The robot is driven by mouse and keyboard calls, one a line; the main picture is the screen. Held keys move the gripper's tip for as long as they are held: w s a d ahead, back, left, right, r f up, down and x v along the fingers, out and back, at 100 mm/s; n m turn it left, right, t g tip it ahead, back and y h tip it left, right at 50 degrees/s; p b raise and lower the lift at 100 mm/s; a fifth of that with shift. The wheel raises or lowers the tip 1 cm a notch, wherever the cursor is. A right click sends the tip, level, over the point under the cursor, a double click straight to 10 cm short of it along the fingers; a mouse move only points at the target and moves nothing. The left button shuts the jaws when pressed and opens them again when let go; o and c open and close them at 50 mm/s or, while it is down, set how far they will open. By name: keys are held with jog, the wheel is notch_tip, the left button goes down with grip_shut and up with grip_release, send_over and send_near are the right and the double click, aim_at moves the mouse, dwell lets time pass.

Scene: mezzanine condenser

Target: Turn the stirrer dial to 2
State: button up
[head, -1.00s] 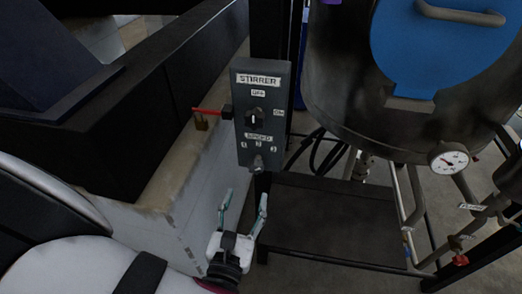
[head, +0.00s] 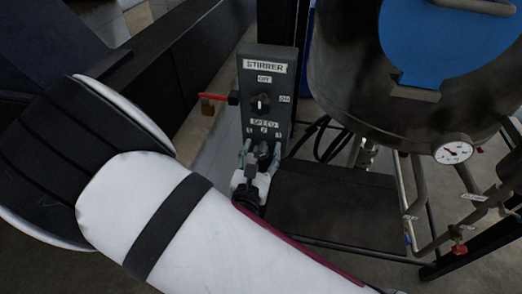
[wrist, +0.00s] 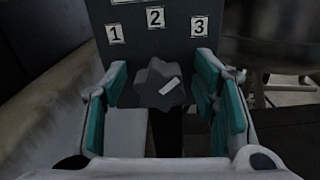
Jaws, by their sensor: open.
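The stirrer box (head: 265,92) is a dark upright panel with a black OFF/ON knob (head: 260,103) and a speed dial (head: 262,148) below the labels 1, 2 and 3. In the wrist view the grey, lobed speed dial (wrist: 153,80) sits below the 2 label (wrist: 155,17). Its white mark (wrist: 169,86) slants up to the right, toward the 3 side. My gripper (head: 259,153) is open at the dial, with one finger on each side. In the wrist view my gripper (wrist: 161,78) shows gaps between the teal-padded fingers and the dial.
A dark tank (head: 400,105) with a gauge (head: 453,152) and pipes stands to the right. A dark low platform (head: 330,205) lies below it.

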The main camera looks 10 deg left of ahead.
jog(key=c, duration=1.2)
jog(key=shift+n, duration=0.4)
jog(key=n, duration=0.4)
jog(key=shift+n, duration=0.3)
jog(key=shift+n+p, duration=0.55)
jog(key=shift+n, duration=1.65)
jog(key=o, duration=1.2)
jog(key=shift+s, duration=0.15)
